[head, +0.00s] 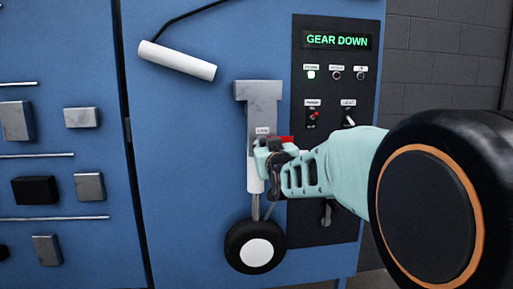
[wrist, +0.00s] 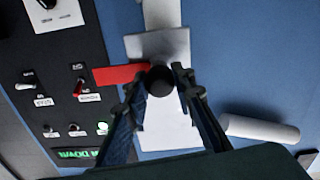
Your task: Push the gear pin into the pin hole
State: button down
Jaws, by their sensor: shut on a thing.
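My gripper (head: 263,150) reaches in from the right to the grey and white landing gear leg (head: 264,104). In the wrist view my gripper (wrist: 160,84) has its two fingers on either side of the gear pin's round black head (wrist: 160,77). A red tag (wrist: 116,75) sticks out from the pin; it also shows in the head view (head: 286,139), just above my gripper. The pin is against or just in front of the leg; I cannot tell how deep it sits. The pin hole is hidden behind the pin and fingers.
A black control panel (head: 301,101) with switches, lamps and a lit "GEAR DOWN" display (head: 337,40) stands right of the leg. A wheel (head: 257,247) is below the leg. A white cylinder (head: 177,60) on a black cord is at upper left. Metal blocks line the left cabinet.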

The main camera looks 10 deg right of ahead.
jog(key=shift+w+r, duration=0.1)
jog(key=shift+r, duration=0.3)
jog(key=c, duration=2)
grip_release()
jog(key=shift+w+f, duration=0.1)
jog(key=shift+w, duration=0.05)
jog(key=shift+o, duration=1.3)
jog(key=shift+w+f, duration=0.25)
jog(key=shift+o, duration=0.8)
jog(key=shift+s, duration=0.15)
jog(key=shift+o, duration=0.9)
jog(key=shift+f, duration=0.1)
jog(key=s+b, duration=0.3)
jog(key=s, duration=0.4)
jog(key=shift+s+b, duration=0.15)
jog(key=shift+b, duration=0.15)
